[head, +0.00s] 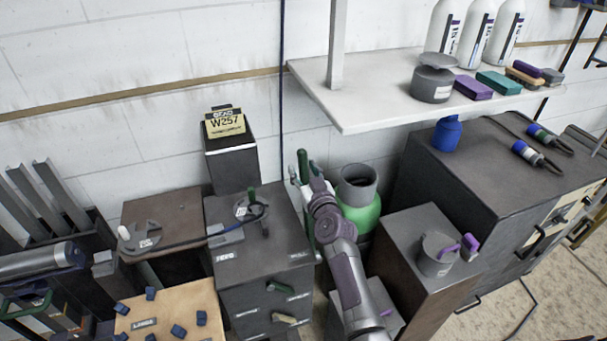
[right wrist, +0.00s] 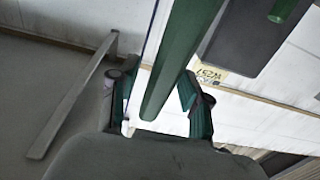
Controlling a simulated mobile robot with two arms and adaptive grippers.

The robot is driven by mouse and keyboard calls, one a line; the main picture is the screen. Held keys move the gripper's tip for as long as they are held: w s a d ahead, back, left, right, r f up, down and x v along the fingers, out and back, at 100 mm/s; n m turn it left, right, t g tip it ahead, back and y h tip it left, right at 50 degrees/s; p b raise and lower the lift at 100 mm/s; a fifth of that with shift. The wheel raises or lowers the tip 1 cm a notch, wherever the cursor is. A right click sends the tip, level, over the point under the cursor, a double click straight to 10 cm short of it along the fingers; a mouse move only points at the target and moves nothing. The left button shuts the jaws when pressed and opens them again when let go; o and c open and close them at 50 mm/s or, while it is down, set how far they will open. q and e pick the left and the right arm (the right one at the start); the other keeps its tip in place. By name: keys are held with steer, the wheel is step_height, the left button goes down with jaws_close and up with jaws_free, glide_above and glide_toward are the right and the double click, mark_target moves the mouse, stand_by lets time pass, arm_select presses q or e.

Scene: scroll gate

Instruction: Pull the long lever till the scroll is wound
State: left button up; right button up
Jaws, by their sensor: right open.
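The long lever, a green bar (right wrist: 180,65), runs between the fingers of my right gripper (right wrist: 160,88) in the right wrist view. The fingers are open on either side of it, and I cannot tell whether they touch it. In the head view the green lever end (head: 303,163) stands upright beside the cabinet, at my right gripper (head: 306,181). My right arm comes up from the bottom and hides the lever's lower part. I cannot make out the scroll. My left gripper is not in view.
A dark box with a yellow W257 sign (head: 226,123) stands on the back of the labelled cabinet (head: 285,232). A green gas bottle (head: 362,214) stands close right of my arm. A white shelf (head: 350,90) juts out above; a dark workbench (head: 465,165) is at right.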

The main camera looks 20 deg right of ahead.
jaws_close()
stand_by(0.3)
